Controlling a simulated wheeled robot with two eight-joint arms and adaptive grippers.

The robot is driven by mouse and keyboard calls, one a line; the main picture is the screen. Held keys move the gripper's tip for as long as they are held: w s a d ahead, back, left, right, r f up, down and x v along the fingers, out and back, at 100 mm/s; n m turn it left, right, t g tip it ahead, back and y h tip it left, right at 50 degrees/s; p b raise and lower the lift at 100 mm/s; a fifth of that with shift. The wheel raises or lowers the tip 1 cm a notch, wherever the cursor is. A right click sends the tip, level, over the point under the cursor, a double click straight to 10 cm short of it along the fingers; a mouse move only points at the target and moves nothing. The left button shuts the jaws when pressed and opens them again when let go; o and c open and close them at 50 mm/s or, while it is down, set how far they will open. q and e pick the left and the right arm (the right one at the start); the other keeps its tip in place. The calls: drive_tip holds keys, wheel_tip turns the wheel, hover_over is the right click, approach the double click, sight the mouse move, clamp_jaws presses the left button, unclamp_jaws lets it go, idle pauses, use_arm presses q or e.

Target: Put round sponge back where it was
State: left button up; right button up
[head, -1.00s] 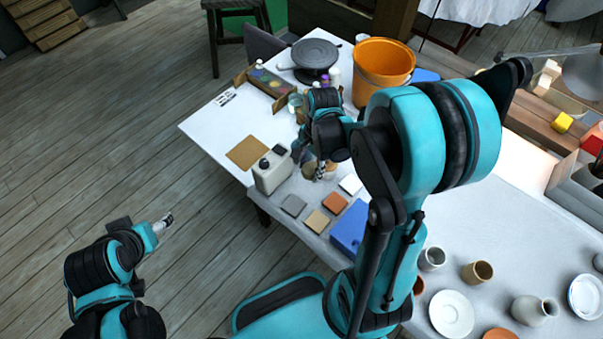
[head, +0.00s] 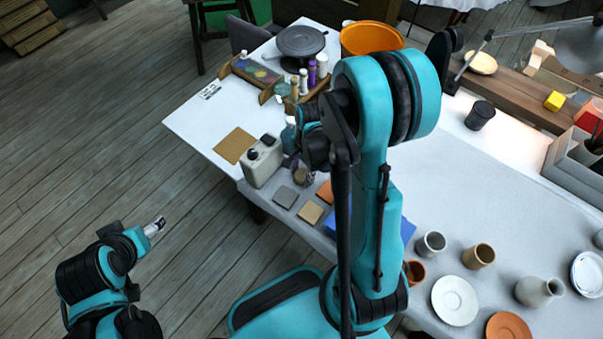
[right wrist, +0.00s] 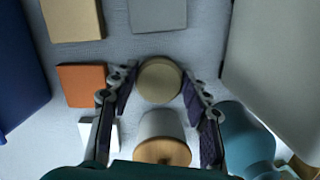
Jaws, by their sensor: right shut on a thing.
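The round tan sponge (right wrist: 159,80) sits between the fingertips of my right gripper (right wrist: 158,92) in the right wrist view, and the fingers are shut on it. A pale cylinder with a wooden top (right wrist: 162,142) stands just behind it between the finger bases. In the head view my right gripper (head: 303,174) is low over the near left part of the table, largely covered by its own arm, so the sponge is hard to make out there. My left gripper (head: 156,226) is over the floor, away from the table, and its fingers are too small to read.
Grey (head: 285,196), tan (head: 311,212) and orange (right wrist: 82,85) tiles lie near the gripper. A beige canister (head: 262,163) and a teal bottle (right wrist: 245,130) stand close by. A blue box (right wrist: 18,70) is on the other side. Cups and plates stand at the right.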

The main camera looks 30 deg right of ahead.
drive_tip(key=shift+f, duration=0.2)
drive_tip(key=o, duration=1)
drive_tip(key=shift+r, duration=0.1)
drive_tip(key=shift+r, duration=0.2)
wheel_tip(320, 180, up, 11)
drive_tip(key=d+p, duration=0.1)
drive_tip(key=p, duration=0.4)
wheel_tip(320, 180, up, 8)
drive_tip(key=n+t+h, duration=0.1)
drive_tip(key=n+t, duration=0.2)
drive_tip(key=n, duration=0.4)
hover_over(305, 173)
drive_tip(key=s+a, duration=0.2)
drive_tip(key=a, duration=0.2)
drive_tip(key=s+a+r+n+t, duration=0.1)
drive_tip(key=n, duration=0.2)
drive_tip(key=s+a+r+n+t, duration=0.1)
drive_tip(key=r+n+t, duration=0.1)
drive_tip(key=n, duration=0.1)
drive_tip(key=s+a+r+n+t, duration=0.1)
drive_tip(key=a+r+n, duration=0.1)
drive_tip(key=n, duration=0.1)
drive_tip(key=shift+s, duration=0.1)
